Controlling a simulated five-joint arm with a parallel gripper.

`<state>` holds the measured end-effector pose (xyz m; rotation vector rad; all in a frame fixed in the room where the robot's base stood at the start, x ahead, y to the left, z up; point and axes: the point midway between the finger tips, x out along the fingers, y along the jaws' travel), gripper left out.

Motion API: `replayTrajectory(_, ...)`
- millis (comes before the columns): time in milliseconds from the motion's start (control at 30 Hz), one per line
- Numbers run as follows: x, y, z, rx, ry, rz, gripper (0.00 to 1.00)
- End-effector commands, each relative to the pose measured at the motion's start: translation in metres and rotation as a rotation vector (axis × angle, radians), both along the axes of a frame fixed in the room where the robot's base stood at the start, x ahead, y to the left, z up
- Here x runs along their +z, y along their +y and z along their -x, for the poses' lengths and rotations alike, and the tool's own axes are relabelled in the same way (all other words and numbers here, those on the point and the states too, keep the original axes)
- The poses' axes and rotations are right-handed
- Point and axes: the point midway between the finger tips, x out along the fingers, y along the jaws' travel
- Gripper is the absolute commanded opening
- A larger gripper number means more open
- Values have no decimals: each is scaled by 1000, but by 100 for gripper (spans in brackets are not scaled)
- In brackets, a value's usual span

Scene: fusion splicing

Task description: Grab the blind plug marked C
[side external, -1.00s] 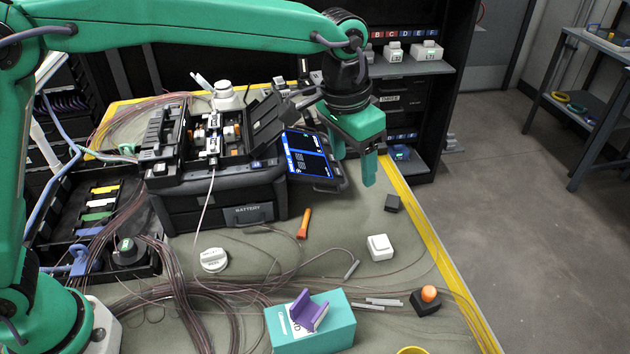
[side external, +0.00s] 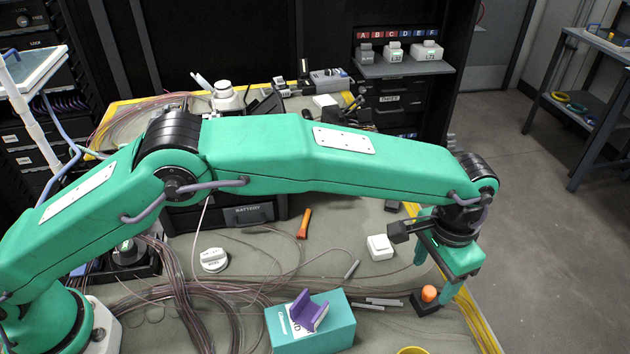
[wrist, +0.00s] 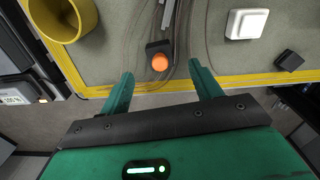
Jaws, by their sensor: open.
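My gripper (side external: 435,273) is open and empty above the right edge of the bench. Its two fingers also show in the wrist view (wrist: 161,73), apart, with an orange-topped dark block (wrist: 159,56) lying between and beyond their tips. That block (side external: 427,299) stands near the yellow edge stripe in the side view, just below my gripper. I cannot make out a letter C on it or on any loose part on the bench. A white block (side external: 380,247) and a round white lettered piece (side external: 213,260) also lie there.
A teal box with a purple holder (side external: 310,312) stands at the front. A yellow cup (wrist: 62,18) is left in the wrist view, a black cube (wrist: 289,61) right. Loose fibres cross the bench. A lettered shelf (side external: 400,67) is at the back.

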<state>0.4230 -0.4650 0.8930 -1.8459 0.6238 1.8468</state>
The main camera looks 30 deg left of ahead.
Motion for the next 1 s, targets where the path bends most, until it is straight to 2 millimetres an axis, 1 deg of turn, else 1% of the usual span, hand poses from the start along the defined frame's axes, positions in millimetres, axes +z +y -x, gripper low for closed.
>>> replayTrajectory(133,-3,0,0,0,1,-1,64)
replayTrajectory(400,-23,0,0,1,0,0,64)
replayTrajectory(633,-27,0,0,1,0,0,64)
replayTrajectory(733,-31,0,0,1,1,-1,64)
replayTrajectory(867,-43,0,1,0,2,-1,64)
replayTrajectory(1000,-59,-1,2,0,2,-1,64)
